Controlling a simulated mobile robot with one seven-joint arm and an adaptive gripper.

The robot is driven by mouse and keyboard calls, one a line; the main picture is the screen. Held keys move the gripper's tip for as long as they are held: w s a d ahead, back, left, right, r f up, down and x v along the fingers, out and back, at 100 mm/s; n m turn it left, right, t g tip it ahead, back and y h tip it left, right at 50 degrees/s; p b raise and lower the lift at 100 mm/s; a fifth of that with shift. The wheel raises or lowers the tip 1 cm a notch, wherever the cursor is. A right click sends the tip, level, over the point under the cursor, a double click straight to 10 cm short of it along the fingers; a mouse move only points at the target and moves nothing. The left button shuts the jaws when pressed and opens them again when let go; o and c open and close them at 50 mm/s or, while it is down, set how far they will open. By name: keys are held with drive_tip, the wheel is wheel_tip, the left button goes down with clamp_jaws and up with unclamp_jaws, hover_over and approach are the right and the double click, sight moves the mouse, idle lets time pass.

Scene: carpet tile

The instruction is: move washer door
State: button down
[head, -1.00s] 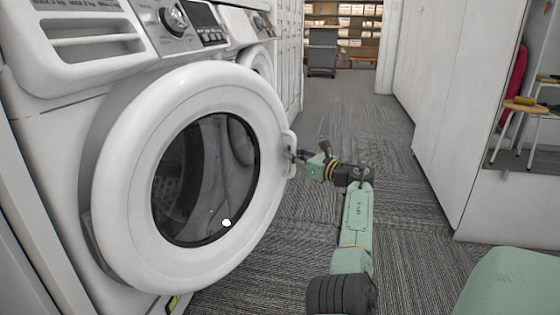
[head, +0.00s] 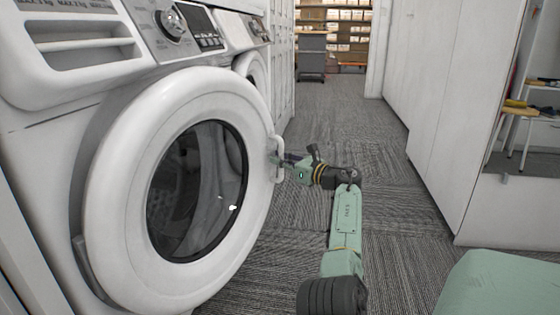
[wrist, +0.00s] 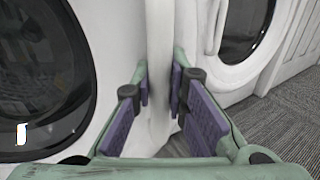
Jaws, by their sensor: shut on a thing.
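The washer door (head: 110,215) is a thick white ring around dark round glass, and it stands partly open from the white washer (head: 50,140). A white handle (head: 278,160) sticks out from the door's right edge. My gripper (head: 277,158) is at this handle, reaching in from the right. The gripper is shut on the door's handle edge. The exact contact of the pads is hard to see.
A second white washer (head: 250,65) stands behind the first. Carpet floor (head: 350,100) runs clear down the aisle.

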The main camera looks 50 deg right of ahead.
sight(270, 127)
drive_tip(key=shift+w+a+f, duration=0.1)
drive_tip(key=shift+a, duration=0.05)
drive_tip(key=c, duration=1.8)
unclamp_jaws()
drive_tip(key=shift+c, duration=0.2)
wheel_tip(270, 127, up, 10)
drive_tip(key=shift+r, duration=0.1)
